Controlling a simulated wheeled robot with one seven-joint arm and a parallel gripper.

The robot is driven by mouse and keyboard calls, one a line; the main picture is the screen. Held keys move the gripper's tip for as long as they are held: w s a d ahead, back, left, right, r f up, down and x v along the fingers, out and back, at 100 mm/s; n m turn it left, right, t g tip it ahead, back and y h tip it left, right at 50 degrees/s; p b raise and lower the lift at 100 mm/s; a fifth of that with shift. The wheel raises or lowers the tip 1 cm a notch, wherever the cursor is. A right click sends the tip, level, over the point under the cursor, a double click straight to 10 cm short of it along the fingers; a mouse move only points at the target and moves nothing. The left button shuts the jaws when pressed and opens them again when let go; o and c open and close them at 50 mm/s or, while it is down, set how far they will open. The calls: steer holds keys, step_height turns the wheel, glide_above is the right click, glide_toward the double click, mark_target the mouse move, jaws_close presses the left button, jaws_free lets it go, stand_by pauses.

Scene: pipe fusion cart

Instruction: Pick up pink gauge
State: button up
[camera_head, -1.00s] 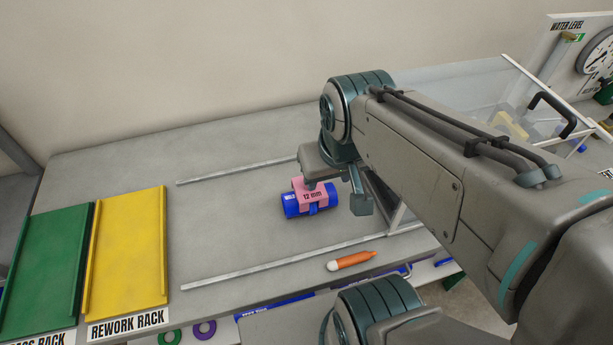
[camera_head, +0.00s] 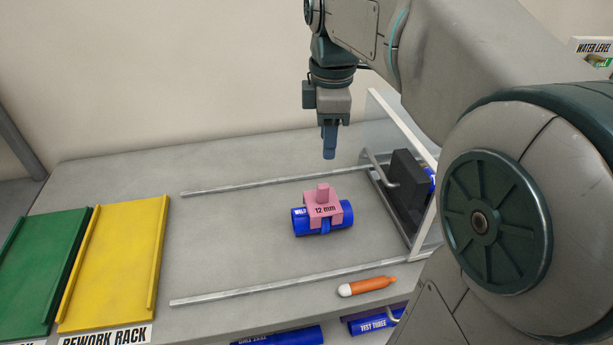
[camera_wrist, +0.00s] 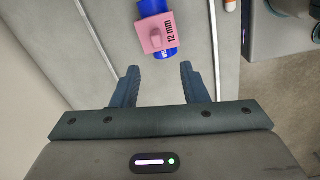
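The pink gauge (camera_head: 322,205), marked "12 mm", sits over a blue pipe piece (camera_head: 341,215) on the grey bench, between two metal rails. A small pink tab stands up from its top. In the wrist view the pink gauge (camera_wrist: 156,33) and the blue pipe show at the top, beyond the fingertips. My gripper (camera_head: 329,155) points down in the air above and behind the gauge, apart from it. In the wrist view my gripper's two fingers (camera_wrist: 159,70) are spread with nothing between them.
A yellow rack (camera_head: 112,265) and a green rack (camera_head: 40,270) lie at the left. An orange and white marker-like item (camera_head: 367,286) lies at the front. A clear panel with a white frame (camera_head: 402,125) and a black block (camera_head: 407,185) stand right of the gauge. Bench left of the gauge is clear.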

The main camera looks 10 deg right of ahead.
mark_target(323, 185)
steer(key=f, duration=0.3)
steer(key=w+f+n+b, duration=0.1)
steer(key=f, duration=0.2)
steer(key=f+n, duration=0.1)
steer(key=f, duration=0.2)
steer(key=shift+w+b, duration=0.25)
steer(key=shift+b, duration=0.05)
steer(key=f, duration=0.5)
steer(key=shift+s+f, duration=0.1)
steer(key=shift+s, duration=0.1)
jaws_close()
